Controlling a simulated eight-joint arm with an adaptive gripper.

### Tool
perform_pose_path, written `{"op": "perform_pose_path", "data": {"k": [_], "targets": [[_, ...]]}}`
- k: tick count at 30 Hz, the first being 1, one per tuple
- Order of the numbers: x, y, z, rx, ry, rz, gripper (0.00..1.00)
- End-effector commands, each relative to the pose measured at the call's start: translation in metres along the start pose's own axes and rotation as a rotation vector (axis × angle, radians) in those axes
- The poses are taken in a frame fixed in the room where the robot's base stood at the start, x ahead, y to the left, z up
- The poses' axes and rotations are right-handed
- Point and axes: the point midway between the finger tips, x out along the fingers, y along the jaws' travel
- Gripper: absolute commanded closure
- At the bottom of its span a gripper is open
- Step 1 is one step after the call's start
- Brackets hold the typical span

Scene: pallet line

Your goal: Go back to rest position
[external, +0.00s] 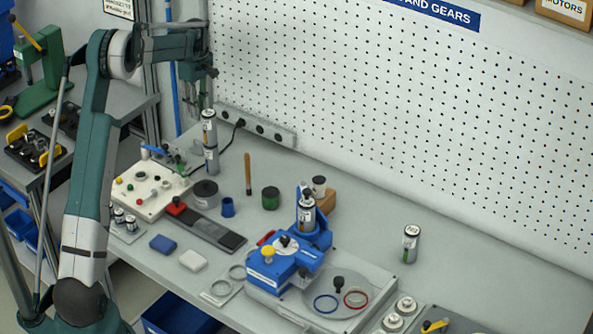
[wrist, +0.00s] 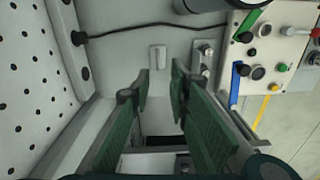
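My teal and white arm rises from the lower left in the external view and bends over at the top. My gripper (wrist: 160,78) shows in the wrist view as two green fingers with a clear gap between the tips. It is open, with nothing between the fingers. In the external view the end of my arm is high at the back left, near the pegboard and above a stack of two silver labelled cylinders (external: 210,140). The fingers are too small to make out there.
A white control box (external: 150,190) with buttons stands on the bench; it also shows in the wrist view (wrist: 275,48). A blue fixture (external: 285,255) holds a silver cylinder upright. Another cylinder (external: 410,244) stands alone at right. The pegboard (external: 400,110) closes the back. Bench around the lone cylinder is clear.

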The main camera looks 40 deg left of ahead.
Motion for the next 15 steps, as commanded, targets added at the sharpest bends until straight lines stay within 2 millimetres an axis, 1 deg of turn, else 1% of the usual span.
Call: {"op": "perform_pose_path", "data": {"k": [9,15], "targets": [[-0.054,-0.021,0.031,0.108,0.038,0.046,0.81],[-0.085,-0.036,0.049,0.177,0.064,0.073,0.81]]}}
